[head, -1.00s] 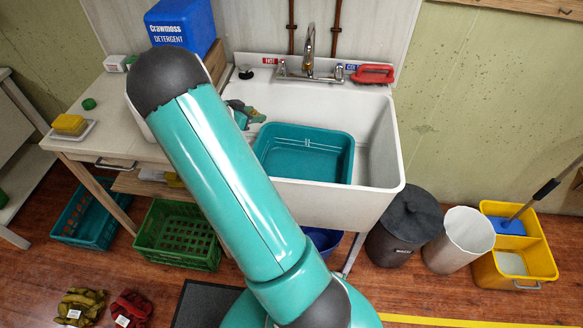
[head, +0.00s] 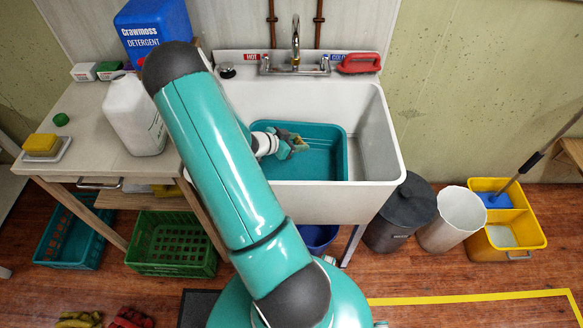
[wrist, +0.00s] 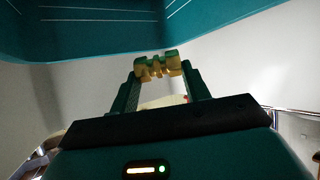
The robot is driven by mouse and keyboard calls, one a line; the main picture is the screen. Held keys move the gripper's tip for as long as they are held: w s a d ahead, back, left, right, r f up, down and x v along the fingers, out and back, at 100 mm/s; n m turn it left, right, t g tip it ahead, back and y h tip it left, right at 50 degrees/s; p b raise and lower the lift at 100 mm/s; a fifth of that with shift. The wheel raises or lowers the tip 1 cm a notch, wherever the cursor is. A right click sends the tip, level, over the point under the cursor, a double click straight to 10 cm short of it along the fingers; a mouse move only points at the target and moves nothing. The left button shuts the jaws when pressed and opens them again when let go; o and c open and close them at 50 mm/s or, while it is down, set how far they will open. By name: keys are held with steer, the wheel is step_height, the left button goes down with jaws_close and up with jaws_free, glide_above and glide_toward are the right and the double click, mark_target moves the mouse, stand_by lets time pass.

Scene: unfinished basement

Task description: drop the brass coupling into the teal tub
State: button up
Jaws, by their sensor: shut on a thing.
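The teal tub (head: 325,165) sits in the white sink basin, its open top facing up. My gripper (head: 293,143) is above the tub's interior in the head view, reaching in from the left. It is shut on the brass coupling (wrist: 157,68), which shows between both fingertips in the wrist view. The coupling is small and hard to make out in the head view. The tub's wall and rim (wrist: 95,30) fill the top of the wrist view. The gap between coupling and tub floor cannot be judged. My arm hides the tub's left part.
A white jug (head: 135,115) and blue detergent box (head: 150,30) stand left. Bins and a yellow mop bucket (head: 505,225) stand right.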

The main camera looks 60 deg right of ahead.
step_height(320, 180, down, 4)
stand_by(0.4)
steer(key=o, duration=1.1)
steer(key=v, duration=1.3)
steer(key=shift+w+a+r, duration=0.15)
steer(key=shift+a, duration=0.15)
